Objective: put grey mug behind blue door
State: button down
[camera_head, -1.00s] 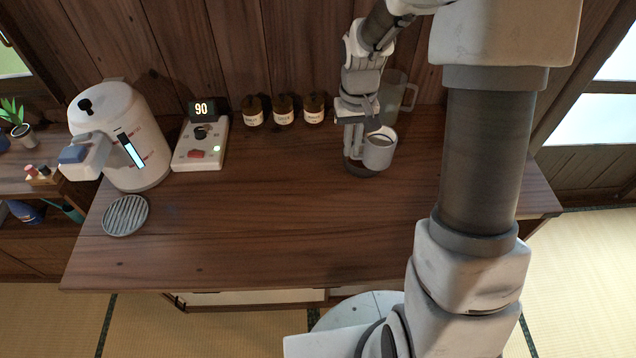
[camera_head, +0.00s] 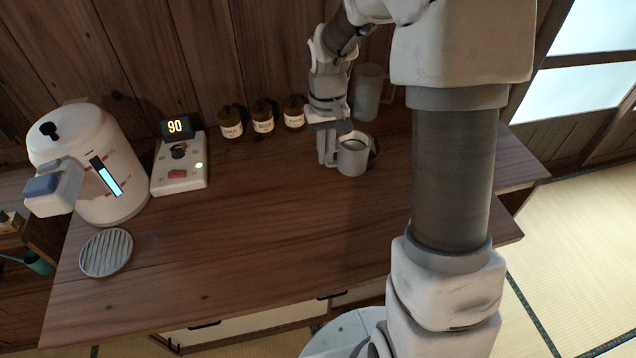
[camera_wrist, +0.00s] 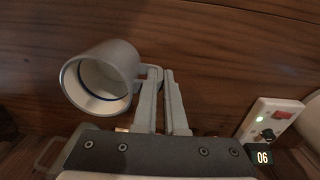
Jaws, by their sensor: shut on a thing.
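The grey mug (camera_head: 352,158) is upright at the back right of the wooden counter, and its inside looks dark in the head view. My gripper (camera_head: 327,158) is just left of it, pointing down, shut on its handle. In the wrist view the mug (camera_wrist: 100,78) lies to the left of the fingers (camera_wrist: 165,100), its handle reaching between them. I cannot tell whether the mug's base touches the counter. No blue door shows in either current view.
A clear jug (camera_head: 367,92) stands behind my gripper. Small brown jars (camera_head: 263,118) line the wall. A control box (camera_head: 180,165) reading 90, a white kettle-like machine (camera_head: 95,165) and a round grey grate (camera_head: 106,253) are at left. The counter's front middle (camera_head: 250,240) is clear.

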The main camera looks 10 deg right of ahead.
notch_tip(320, 180, down, 10)
jog(key=shift+r+b, duration=0.1)
jog(key=shift+b, duration=0.55)
jog(key=c, duration=1)
grip_release()
